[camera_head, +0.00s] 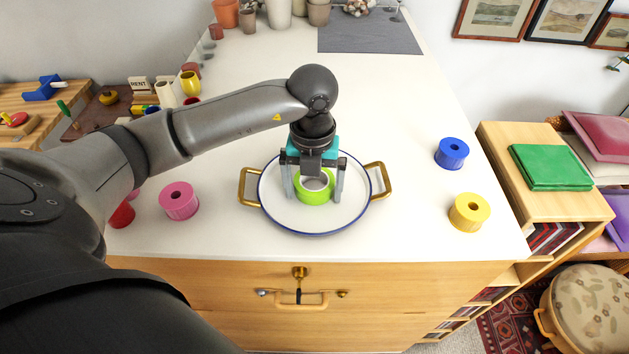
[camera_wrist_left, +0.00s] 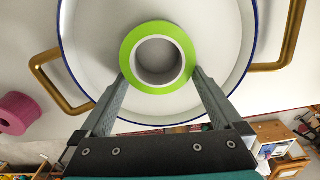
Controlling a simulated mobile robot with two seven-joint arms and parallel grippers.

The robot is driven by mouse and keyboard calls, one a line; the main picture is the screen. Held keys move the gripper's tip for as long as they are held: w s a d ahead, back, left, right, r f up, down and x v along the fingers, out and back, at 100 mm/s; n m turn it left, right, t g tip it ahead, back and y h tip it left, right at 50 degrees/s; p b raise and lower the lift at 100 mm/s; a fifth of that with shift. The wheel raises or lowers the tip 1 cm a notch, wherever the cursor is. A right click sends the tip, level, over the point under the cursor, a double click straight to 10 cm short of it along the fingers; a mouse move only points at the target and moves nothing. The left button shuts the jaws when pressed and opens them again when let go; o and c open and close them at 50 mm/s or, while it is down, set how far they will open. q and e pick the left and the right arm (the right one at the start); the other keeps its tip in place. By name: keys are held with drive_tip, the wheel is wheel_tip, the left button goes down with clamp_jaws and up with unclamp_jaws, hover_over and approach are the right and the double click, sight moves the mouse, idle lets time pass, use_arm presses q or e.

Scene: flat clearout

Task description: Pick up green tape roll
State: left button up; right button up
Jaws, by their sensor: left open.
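The green tape roll (camera_head: 315,196) lies flat in a white round tray (camera_head: 283,212) with a blue rim and two brass handles. In the left wrist view the green tape roll (camera_wrist_left: 128,54) shows from above, with its hollow white core. My left gripper (camera_head: 314,194) is open above the tray, pointing down, with one finger at each side of the roll. In the left wrist view its fingertips (camera_wrist_left: 158,78) reach the near edge of the roll; I cannot tell whether they touch it. My right gripper is not in view.
A pink roll (camera_head: 179,201) stands left of the tray, with a red item (camera_head: 121,214) beside it. A blue roll (camera_head: 451,153) and a yellow roll (camera_head: 469,212) stand to the right. Cups and pots line the far left edge.

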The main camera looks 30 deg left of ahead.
use_arm(q)
drive_tip(key=shift+c, duration=0.2)
drive_tip(key=c, duration=1)
drive_tip(key=shift+r, duration=0.1)
drive_tip(key=shift+c, duration=0.2)
